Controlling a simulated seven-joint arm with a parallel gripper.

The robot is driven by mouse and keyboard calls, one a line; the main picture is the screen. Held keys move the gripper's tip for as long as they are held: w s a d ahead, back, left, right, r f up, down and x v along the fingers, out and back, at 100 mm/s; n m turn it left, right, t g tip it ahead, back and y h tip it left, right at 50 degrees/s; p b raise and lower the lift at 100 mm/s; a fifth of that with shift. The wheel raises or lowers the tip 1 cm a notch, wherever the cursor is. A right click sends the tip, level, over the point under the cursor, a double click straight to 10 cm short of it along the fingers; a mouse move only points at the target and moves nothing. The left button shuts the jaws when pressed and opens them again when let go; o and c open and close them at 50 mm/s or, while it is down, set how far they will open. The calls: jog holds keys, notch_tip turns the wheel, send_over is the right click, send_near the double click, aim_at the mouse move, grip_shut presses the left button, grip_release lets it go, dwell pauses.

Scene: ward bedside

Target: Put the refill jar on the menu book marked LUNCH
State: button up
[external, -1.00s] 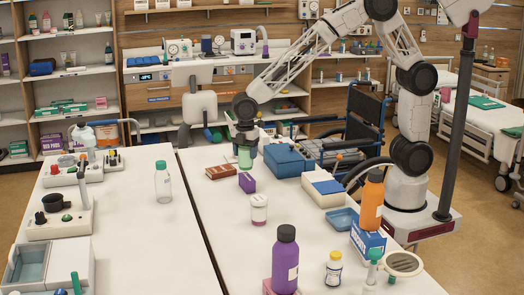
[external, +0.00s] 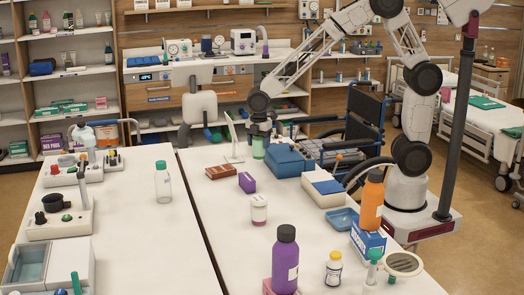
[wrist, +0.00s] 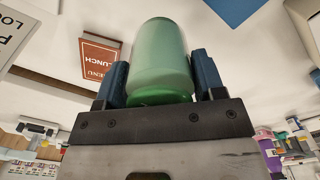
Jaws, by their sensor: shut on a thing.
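The refill jar (external: 258,148) is pale green and shows below my gripper (external: 259,137) in the external view. In the wrist view the jar (wrist: 163,60) sits between the two blue fingers of my gripper (wrist: 160,75), which is shut on it. The menu book marked LUNCH (wrist: 108,50) is red-brown and lies flat on the table, left of the jar in the wrist view. In the external view the book (external: 221,172) is left of and nearer the camera than the jar. The jar is apart from the book.
A white upright sign (external: 233,137) stands behind the book, left of my gripper. A blue box (external: 285,161) is just right of the jar.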

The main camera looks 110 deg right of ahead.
send_over(221, 169)
jog(key=shift+w+d+f, duration=0.1)
jog(key=shift+d+f, duration=0.15)
jog(key=shift+f, duration=0.5)
dwell(0.3)
jog(key=shift+f, duration=1.75)
jog(key=shift+f, duration=0.2)
jog(key=o, duration=1.1)
jog(key=shift+r, duration=0.1)
